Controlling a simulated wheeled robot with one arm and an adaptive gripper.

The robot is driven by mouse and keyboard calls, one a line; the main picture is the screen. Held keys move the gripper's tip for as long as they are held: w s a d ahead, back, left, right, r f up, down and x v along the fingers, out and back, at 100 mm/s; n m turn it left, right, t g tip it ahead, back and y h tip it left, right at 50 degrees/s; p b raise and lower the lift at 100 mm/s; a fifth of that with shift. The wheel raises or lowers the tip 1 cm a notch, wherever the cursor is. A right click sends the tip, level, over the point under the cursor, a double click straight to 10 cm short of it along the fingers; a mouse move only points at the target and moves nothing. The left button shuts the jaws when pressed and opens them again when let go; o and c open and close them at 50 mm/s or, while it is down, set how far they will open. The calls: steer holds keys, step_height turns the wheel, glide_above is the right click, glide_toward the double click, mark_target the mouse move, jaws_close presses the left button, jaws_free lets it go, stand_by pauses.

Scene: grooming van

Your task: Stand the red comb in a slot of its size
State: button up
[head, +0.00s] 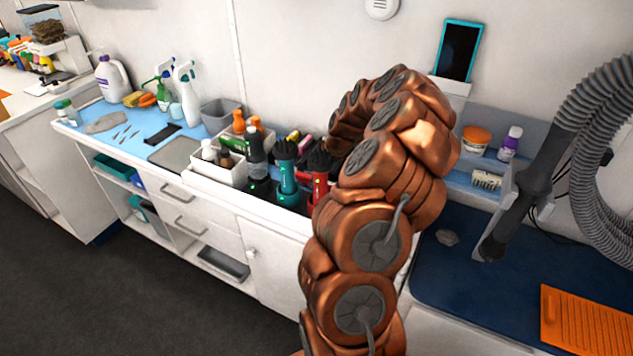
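My copper arm (375,235) rises through the middle of the head view, arches over and comes down behind itself at the caddy on the counter. Its far end is dark and mostly hidden there by the arm and upright tools, so my gripper's fingers cannot be made out. I cannot pick out the red comb for certain. A red upright tool with a dark bristly top (319,188) stands at the caddy's right part, beside a similar teal one (287,180). Slots of a holder and their sizes cannot be told apart here.
A white bin of bottles (212,172) stands left of the upright tools. A blue mat (118,118) with small tools lies farther left. A grey hose (590,150), a dark nozzle (520,205) and an orange ribbed mat (585,322) are on the right. Dark floor (130,300) is clear.

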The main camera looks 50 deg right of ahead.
steer(key=shift+f, duration=0.1)
steer(key=shift+c, duration=0.2)
jaws_close()
